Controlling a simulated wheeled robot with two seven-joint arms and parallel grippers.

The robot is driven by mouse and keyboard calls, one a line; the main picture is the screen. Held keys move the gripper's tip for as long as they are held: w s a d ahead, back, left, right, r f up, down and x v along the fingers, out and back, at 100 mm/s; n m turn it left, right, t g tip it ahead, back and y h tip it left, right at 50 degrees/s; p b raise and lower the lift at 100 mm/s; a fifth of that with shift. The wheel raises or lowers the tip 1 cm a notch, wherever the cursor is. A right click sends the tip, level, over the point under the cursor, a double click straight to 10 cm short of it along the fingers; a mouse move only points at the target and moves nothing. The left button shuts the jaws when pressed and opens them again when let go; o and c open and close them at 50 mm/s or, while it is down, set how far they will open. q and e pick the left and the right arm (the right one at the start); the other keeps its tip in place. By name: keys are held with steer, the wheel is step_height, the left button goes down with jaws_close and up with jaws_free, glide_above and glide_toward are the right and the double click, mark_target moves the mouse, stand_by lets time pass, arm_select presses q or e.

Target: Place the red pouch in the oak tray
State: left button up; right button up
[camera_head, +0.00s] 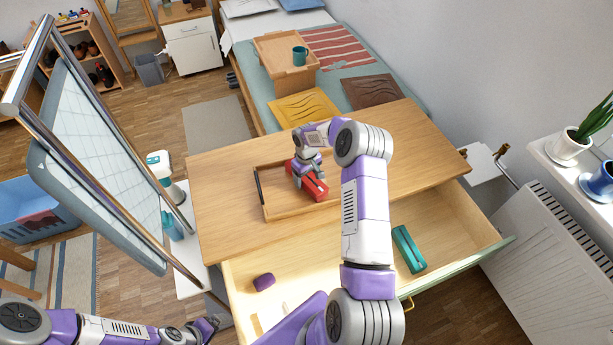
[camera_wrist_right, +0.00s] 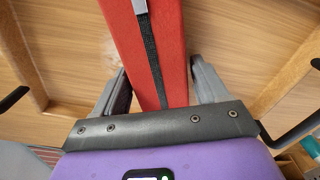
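The red pouch (camera_head: 314,187) is a long red block with a black strap. It lies over the oak tray (camera_head: 277,200), a shallow wooden tray with dark handles on the desk top. My right gripper (camera_head: 305,172) reaches down onto the pouch. In the right wrist view the pouch (camera_wrist_right: 155,50) lies between the two grey fingers (camera_wrist_right: 160,85), which sit close against its sides. The tray floor shows behind it. Whether the pouch touches the floor is hard to tell. My left gripper (camera_head: 208,325) is low at the left, away from the tray, its fingers too small to read.
Below the desk top (camera_head: 225,170) an open drawer (camera_head: 450,225) holds a teal case (camera_head: 408,249) and a purple item (camera_head: 264,282). A large tilted panel (camera_head: 100,150) stands at the left. A bed with a wooden stand (camera_head: 275,50) and cushions lies behind.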

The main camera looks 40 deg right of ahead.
steer(key=shift+o, duration=1.4)
steer(key=shift+r, duration=0.15)
steer(key=shift+r, duration=0.3)
step_height(320, 180, up, 12)
steer(key=p, duration=0.1)
steer(key=shift+f+p, duration=0.2)
steer(key=shift+p, duration=0.1)
steer(key=shift+r, duration=0.1)
